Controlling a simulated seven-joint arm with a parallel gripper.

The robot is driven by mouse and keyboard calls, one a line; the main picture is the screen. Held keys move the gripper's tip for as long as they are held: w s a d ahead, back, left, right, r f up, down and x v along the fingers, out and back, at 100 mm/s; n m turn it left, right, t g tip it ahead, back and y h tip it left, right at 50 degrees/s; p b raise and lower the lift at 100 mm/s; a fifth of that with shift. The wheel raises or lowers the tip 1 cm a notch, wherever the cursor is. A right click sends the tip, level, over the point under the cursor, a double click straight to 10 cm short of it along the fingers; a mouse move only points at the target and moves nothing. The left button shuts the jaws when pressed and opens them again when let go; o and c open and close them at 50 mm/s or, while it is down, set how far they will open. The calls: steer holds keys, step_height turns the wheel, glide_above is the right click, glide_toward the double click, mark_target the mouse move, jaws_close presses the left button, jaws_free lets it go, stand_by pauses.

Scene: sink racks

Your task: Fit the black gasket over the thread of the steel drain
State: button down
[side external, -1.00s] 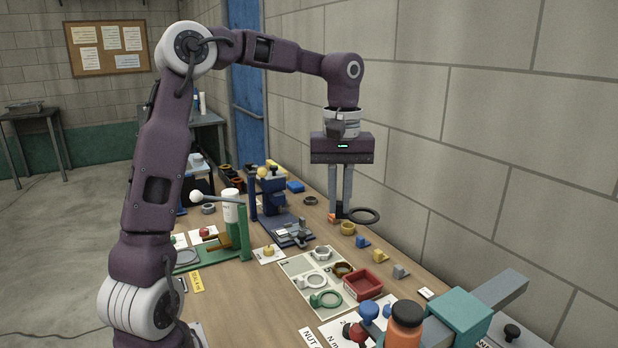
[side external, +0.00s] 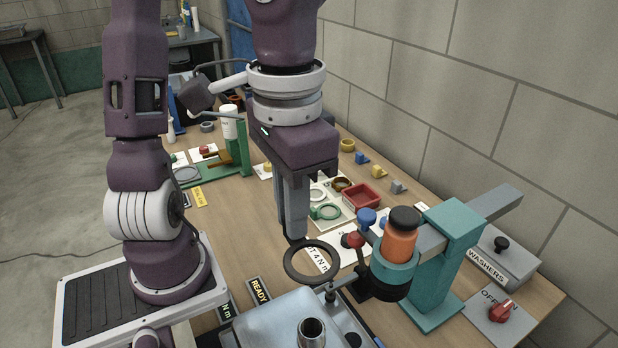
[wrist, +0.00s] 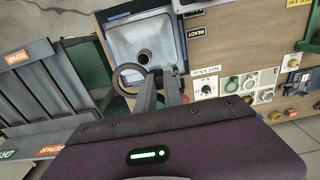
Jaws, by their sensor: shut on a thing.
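The black gasket (side external: 289,262) is a flat dark ring held level above the bench, near the sink. My gripper (side external: 296,238) is shut on its rim; the ring also shows at the fingertips in the wrist view (wrist: 119,78). The steel drain (side external: 311,331) stands upright in the grey sink (side external: 262,325) at the bottom of the side view, its open threaded top facing up. It also shows as a dark round mouth in the wrist view (wrist: 144,57). The gasket is apart from the drain, above it and toward the back in the side view.
A teal stand (side external: 447,255) with an orange-and-black tool (side external: 401,237) stands close to the right of the gasket. A red tray (side external: 361,196) and a white board with rings lie behind. A washers box (side external: 495,258) and a red-knobbed switch (side external: 501,308) are at right.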

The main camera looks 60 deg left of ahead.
step_height(320, 180, down, 13)
steer(key=shift+f, duration=0.1)
stand_by(0.5)
steer(key=shift+f, duration=2.9)
stand_by(0.8)
steer(key=c, duration=1.4)
jaws_free()
steer(key=shift+r, duration=0.1)
steer(key=shift+r, duration=3.45)
